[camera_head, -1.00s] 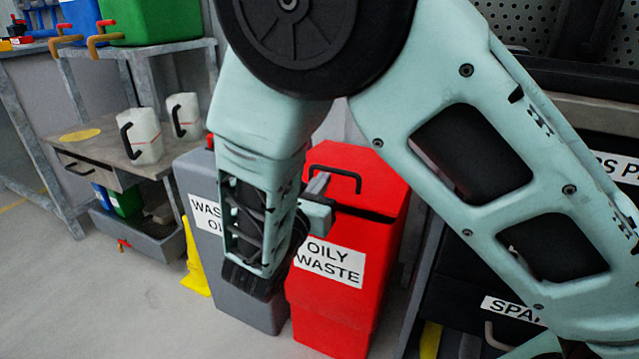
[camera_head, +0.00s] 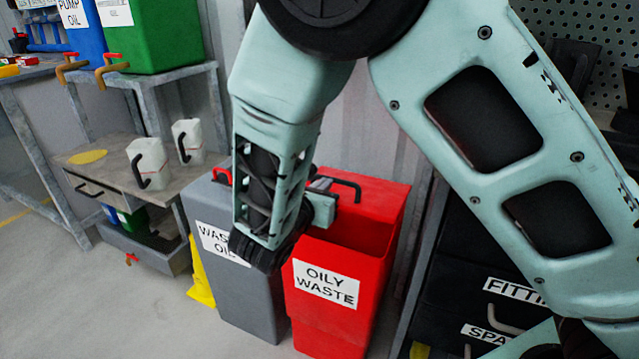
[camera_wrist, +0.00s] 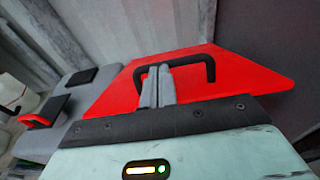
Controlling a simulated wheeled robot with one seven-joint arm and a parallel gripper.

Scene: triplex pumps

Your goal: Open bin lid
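The red bin (camera_head: 335,315) is labelled OILY WASTE. Its red lid (camera_head: 385,193) stands raised and tilted at the back, so the bin's opening shows in front. A black bar handle (camera_head: 350,185) is on the lid. In the wrist view, the handle (camera_wrist: 205,65) is in line with my gripper (camera_wrist: 157,84), whose two grey fingers are close together across its left part. My gripper looks shut on the handle. In the head view my wrist hides part of my gripper (camera_head: 322,186) and of the lid's left side.
A grey bin (camera_head: 245,300) labelled as waste oil stands close on the left, with a red handle on top. A yellow object (camera_head: 200,280) is beside it. A bench (camera_head: 120,165) with white jugs (camera_head: 148,160) is farther left. Black labelled drawers (camera_head: 450,300) stand to the right.

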